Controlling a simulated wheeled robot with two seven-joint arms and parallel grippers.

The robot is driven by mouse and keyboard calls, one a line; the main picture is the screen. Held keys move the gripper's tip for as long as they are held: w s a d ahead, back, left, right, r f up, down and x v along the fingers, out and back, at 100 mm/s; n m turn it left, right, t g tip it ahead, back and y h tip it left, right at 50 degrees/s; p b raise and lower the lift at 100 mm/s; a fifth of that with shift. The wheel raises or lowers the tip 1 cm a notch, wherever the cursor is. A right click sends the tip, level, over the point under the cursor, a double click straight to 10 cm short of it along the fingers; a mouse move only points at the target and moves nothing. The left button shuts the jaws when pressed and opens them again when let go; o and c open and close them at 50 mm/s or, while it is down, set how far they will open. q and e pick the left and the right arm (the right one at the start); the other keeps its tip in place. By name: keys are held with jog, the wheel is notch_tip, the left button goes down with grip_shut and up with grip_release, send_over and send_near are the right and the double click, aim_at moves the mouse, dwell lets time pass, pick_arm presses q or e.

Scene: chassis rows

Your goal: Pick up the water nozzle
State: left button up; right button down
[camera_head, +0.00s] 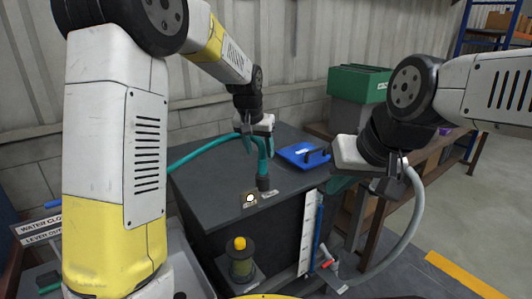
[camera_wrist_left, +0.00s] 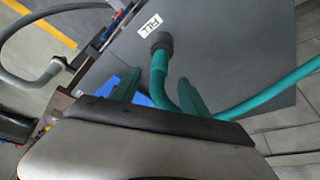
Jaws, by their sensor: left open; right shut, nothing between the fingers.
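The left wrist view also shows the nozzle (camera_wrist_left: 161,43), with the hose bending away to the right. My left gripper (camera_head: 257,147) is above the nozzle, with its fingers open. In the left wrist view, the hose shows between the teal fingers of my left gripper (camera_wrist_left: 157,90); I cannot tell if either touches it. My right gripper (camera_head: 385,187) is shut and empty, right of the cabinet.
A "FILL" label (camera_wrist_left: 150,25) is beside the nozzle. A grey hose (camera_head: 413,215) hangs by my right gripper. A yellow-topped cylinder (camera_head: 240,262) stands in front; a green bin (camera_head: 358,82) is behind.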

aim_at(261, 159)
pick_arm(q)
jog(key=x, duration=0.7)
jog(key=shift+s+f, duration=0.2)
jog(key=shift+f, duration=0.05)
grip_shut()
